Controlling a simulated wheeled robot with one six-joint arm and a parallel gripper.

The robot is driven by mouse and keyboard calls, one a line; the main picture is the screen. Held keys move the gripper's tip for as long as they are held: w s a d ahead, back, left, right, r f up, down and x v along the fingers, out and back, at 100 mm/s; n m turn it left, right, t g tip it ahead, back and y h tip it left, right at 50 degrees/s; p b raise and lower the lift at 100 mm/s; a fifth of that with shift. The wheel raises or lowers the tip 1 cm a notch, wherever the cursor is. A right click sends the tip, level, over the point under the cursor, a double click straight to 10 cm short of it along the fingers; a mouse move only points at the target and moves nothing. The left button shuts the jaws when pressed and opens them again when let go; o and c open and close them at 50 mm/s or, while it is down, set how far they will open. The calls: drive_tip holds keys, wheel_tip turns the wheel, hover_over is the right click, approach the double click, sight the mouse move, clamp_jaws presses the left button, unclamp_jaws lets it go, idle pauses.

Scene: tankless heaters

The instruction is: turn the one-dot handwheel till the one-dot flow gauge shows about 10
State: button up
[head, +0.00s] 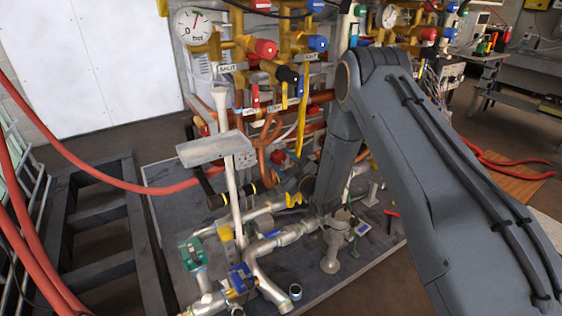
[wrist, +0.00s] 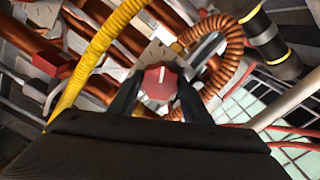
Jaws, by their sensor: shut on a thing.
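A red round knob (wrist: 160,84) with a white pointer line is between the two dark fingers of my gripper (wrist: 158,98) in the wrist view. The fingers are shut on its sides, and the line points nearly straight up in that picture. No dot mark can be made out on the knob, so I cannot tell whether it is the one-dot handwheel. In the head view my arm (head: 400,150) reaches down among the pipes, and the grip cannot be made out there. A round dial marked bar (head: 193,26) is at the upper left. No one-dot flow gauge can be identified.
A corrugated copper hose (wrist: 232,50) and a yellow hose (wrist: 98,48) pass close to the knob. Red and blue valve caps (head: 265,48) crowd the heater front. A red hose (head: 105,180) and a dark ladder-like frame (head: 100,225) lie at the left.

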drive_tip(key=m, duration=0.4)
drive_tip(key=shift+m, duration=0.3)
drive_tip(key=shift+m+b, duration=0.4)
drive_tip(key=shift+m, duration=1.6)
drive_tip(key=o, duration=1.1)
drive_tip(key=shift+c, duration=0.2)
